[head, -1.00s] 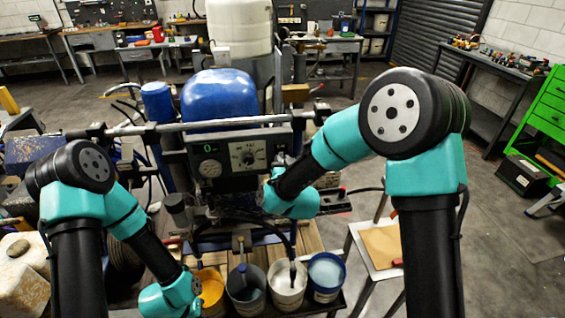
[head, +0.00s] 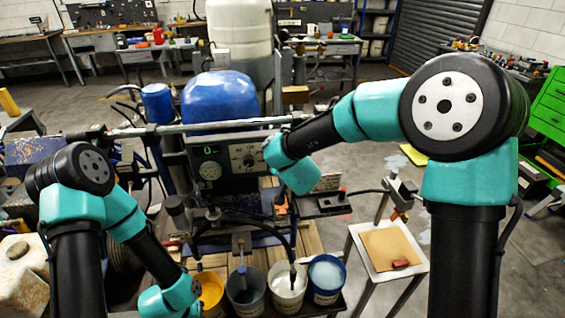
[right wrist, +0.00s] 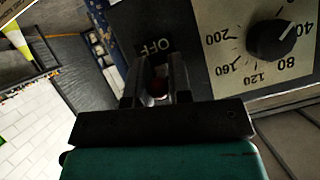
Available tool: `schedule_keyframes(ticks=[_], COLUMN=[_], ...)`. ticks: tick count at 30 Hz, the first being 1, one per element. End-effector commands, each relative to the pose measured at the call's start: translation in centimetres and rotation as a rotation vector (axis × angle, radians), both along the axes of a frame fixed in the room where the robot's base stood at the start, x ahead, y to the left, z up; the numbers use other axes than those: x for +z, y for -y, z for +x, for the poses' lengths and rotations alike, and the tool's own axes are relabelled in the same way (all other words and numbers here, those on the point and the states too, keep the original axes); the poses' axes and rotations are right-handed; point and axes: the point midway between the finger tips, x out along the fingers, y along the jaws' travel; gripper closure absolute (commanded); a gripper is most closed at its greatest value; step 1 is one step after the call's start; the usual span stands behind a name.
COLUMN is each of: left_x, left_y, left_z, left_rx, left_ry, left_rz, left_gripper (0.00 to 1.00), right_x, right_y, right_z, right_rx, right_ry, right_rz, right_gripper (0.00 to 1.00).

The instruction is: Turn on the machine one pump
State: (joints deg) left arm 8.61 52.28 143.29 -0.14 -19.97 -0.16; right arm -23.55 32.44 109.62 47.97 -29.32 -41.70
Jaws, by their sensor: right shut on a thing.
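The line-striping machine (head: 220,98) stands in the middle, with a blue housing and a front control panel (head: 228,158). The panel carries a lit green "0" display (head: 210,170) and a dial (head: 248,160). In the right wrist view the dial (right wrist: 270,40) and an OFF label (right wrist: 155,46) show on the panel. My right gripper (right wrist: 157,85) is shut on a small reddish switch (right wrist: 157,88) beside that label; the fingers hide most of it. In the head view the wrist covers the panel's right end. My left arm is low at the front left, its fingers out of sight.
A small stand (head: 371,240) with a tan sheet and a red block is at right. A horizontal bar (head: 215,126) runs above the panel. Open floor lies to the right.

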Motion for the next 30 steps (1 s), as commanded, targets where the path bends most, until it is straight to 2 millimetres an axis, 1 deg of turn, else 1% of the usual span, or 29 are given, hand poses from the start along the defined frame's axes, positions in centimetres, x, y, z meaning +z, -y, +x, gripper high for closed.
schedule_keyframes(ticks=[12, 13, 19, 26, 30], left_x=[0.00, 0.00, 0.00, 0.00, 0.00], left_y=[0.00, 0.00, 0.00, 0.00, 0.00], left_z=[0.00, 0.00, 0.00, 0.00, 0.00], left_rx=[0.000, 0.000, 0.000, 0.000, 0.000], left_ry=[0.000, 0.000, 0.000, 0.000, 0.000], left_rz=[0.000, 0.000, 0.000, 0.000, 0.000], left_gripper=[1.00, 1.00, 1.00, 1.00, 1.00], right_x=[0.06, 0.07, 0.09, 0.11, 0.37], right_y=[0.04, 0.03, -0.02, -0.06, 0.00], right_z=[-0.04, -0.04, -0.03, -0.04, -0.40], right_rx=[0.002, 0.002, 0.003, 0.003, 0.004], right_ry=[-0.017, -0.016, -0.016, -0.016, -0.015], right_rz=[0.001, 0.002, 0.001, 0.001, 0.002], right_gripper=[1.00, 0.78, 0.59, 0.59, 0.59])
